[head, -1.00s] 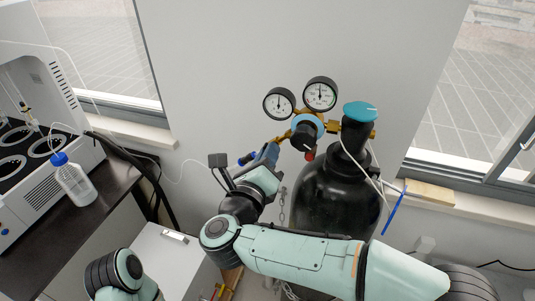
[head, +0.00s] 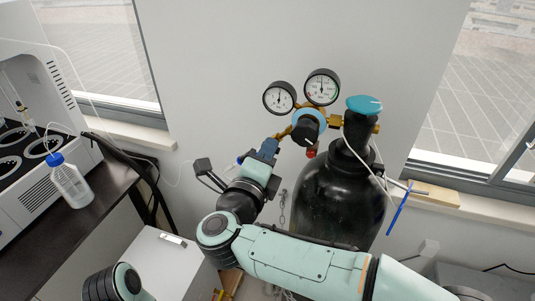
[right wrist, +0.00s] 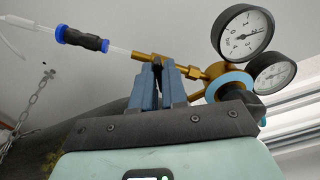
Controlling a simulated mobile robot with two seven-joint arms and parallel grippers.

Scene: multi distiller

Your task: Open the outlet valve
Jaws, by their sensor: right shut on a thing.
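A brass regulator sits on top of a black gas cylinder (head: 325,205), with two round gauges (head: 279,98) (head: 322,86) and a blue-ringed black knob (head: 305,130). Its brass outlet pipe (right wrist: 146,55) runs left to a black and blue hose connector (right wrist: 82,39) in the right wrist view. My right gripper (head: 271,143) is at this outlet; its blue fingers also show in the right wrist view (right wrist: 163,68). They are shut on the outlet valve, a small part below the brass pipe that the fingers mostly hide. My left gripper is out of view.
A teal cylinder knob (head: 364,105) is at the right of the regulator. A white instrument (head: 50,185) and a clear bottle with a blue cap (head: 72,185) stand on the dark table at left. A chain (head: 282,207) hangs on the wall beside the cylinder.

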